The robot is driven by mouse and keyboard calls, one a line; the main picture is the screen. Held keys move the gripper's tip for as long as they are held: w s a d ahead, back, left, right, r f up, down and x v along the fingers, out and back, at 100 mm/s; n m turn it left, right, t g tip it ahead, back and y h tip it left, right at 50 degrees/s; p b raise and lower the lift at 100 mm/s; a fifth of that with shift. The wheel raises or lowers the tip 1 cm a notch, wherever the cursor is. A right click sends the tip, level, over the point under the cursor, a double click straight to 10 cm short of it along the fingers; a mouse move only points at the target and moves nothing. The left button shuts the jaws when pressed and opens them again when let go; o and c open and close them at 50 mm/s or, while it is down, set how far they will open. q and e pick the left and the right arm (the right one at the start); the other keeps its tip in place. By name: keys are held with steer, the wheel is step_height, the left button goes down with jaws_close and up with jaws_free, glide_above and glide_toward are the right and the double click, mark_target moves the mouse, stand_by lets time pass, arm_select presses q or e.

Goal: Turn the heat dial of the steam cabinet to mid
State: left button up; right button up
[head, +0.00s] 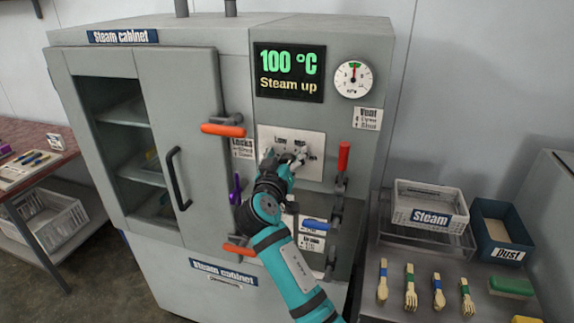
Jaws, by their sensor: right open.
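The steam cabinet (189,195) stands in the middle, its front door shut and its display (289,72) reading 100 °C, Steam up. The heat dial's pale plate (309,141) is below the display, with small labels along its top. My right gripper (284,155) is open at the plate, in front of the dial. The gripper hides most of the dial, so I cannot tell where it points or whether the fingers touch it. My left gripper is not in view.
A red lever (343,157) stands right of the plate, and a blue handle (316,224) sits below. A side table holds a white Steam basket (430,206), a Dust bin (500,232) and several wooden utensils (411,287).

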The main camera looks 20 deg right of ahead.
mark_target(290, 123)
step_height(290, 123, up, 8)
steer(key=shift+f, duration=0.25)
